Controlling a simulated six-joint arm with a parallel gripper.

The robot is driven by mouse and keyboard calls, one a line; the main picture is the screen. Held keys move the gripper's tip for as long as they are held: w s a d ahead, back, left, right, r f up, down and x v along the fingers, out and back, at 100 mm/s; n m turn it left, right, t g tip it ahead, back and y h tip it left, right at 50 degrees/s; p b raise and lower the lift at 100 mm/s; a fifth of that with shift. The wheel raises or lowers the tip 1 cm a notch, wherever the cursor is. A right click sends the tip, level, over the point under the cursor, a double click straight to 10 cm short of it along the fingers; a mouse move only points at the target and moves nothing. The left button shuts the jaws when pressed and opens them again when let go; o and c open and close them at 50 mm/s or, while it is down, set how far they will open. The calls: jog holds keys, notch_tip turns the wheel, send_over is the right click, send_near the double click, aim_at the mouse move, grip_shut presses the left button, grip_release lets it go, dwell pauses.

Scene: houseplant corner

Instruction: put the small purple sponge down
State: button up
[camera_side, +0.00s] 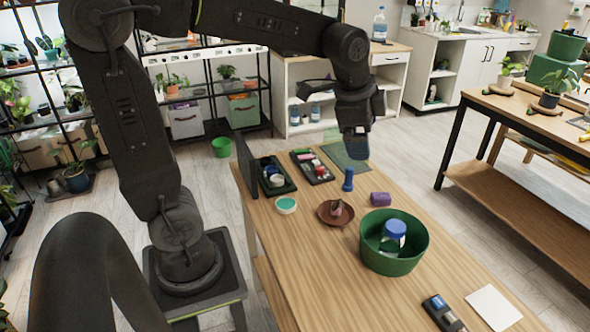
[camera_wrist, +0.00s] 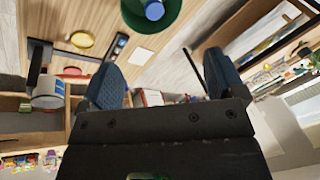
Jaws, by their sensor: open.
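The small purple sponge (camera_side: 381,199) lies on the wooden table (camera_side: 290,240) in the side view, between the blue upright object and the green bowl. My gripper (camera_side: 355,157) hangs above the table's far part, behind and to the left of the sponge, clear of it. In the wrist view its two blue fingers (camera_wrist: 158,82) are spread wide with nothing held between them. The sponge cannot be made out in the wrist view.
A green bowl (camera_side: 376,262) holds a blue-lidded jar (camera_side: 394,232). A blue upright object (camera_side: 348,180) stands near the sponge. Dark trays (camera_side: 282,187) stand far left; a white sheet (camera_side: 493,307) lies at the near end.

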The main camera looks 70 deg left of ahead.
jog(key=s+d+f+n+t, duration=0.1)
jog(key=s+d+n, duration=0.1)
jog(key=s+n, duration=0.2)
jog(key=s+d+f+n, duration=0.1)
jog(key=s+n, duration=0.3)
jog(key=s, duration=0.7)
jog(key=shift+d+t+h, duration=0.4)
jog(key=shift+d, duration=0.2)
